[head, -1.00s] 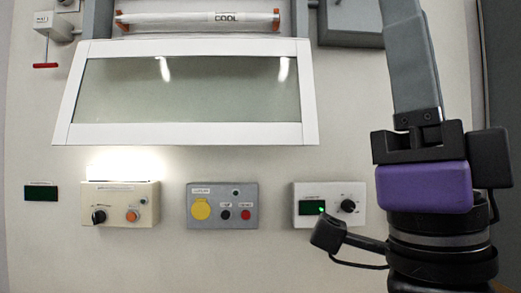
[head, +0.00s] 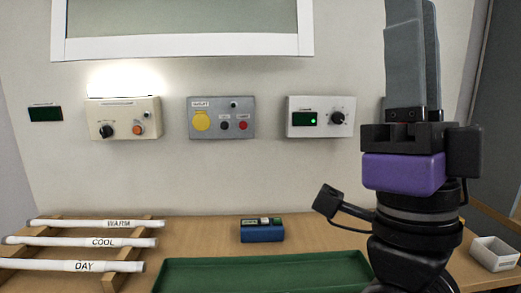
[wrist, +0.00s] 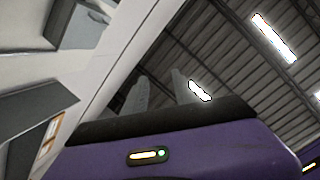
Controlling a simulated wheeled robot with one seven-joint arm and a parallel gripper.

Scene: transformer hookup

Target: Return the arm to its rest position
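My arm stands upright on the right of the head view, with its purple wrist section (head: 403,173) in front of the wall. My gripper (head: 411,12) points up, and its grey fingers run to the top edge of the picture. In the wrist view my gripper (wrist: 161,88) shows two grey fingers apart, with the roof visible between them and nothing held. The lower arm links partly hide the table and the green tray's right end.
A wooden table (head: 210,230) carries labelled white tubes (head: 95,242) on a rack, a blue block (head: 262,233), a green tray (head: 255,262) and a white box (head: 494,254). Control boxes (head: 221,118) and a glazed cover (head: 180,47) are on the wall. Space around the fingers looks clear.

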